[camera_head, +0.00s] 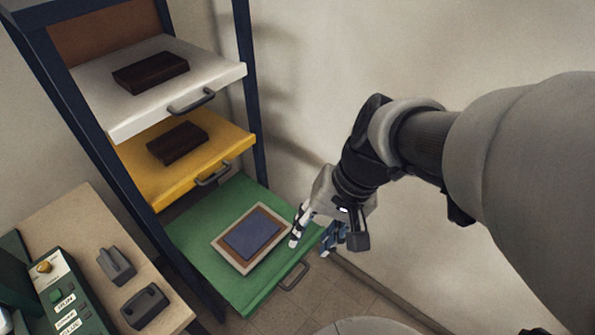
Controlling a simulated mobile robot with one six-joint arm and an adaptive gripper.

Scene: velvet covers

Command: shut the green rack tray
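The green rack tray (198,240) is at the bottom of the rack and sticks out towards the lower right. Its dark bar handle (295,276) is on the front edge. A flat cream and brown piece with a blue-grey top (253,235) lies on the tray. My gripper (311,243) is over the tray's right side, up and to the right of the handle and apart from it. Its fingers look spread with nothing between them. The gripper hides part of the tray's right edge. I cannot tell its exact height above the tray.
A yellow tray (225,140) and a white tray (215,72) above also stick out, each bearing a dark block. A dark blue rack post (250,100) stands at right. A bench (85,215) with a control box is lower left. Floor (345,300) shows beyond the green tray.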

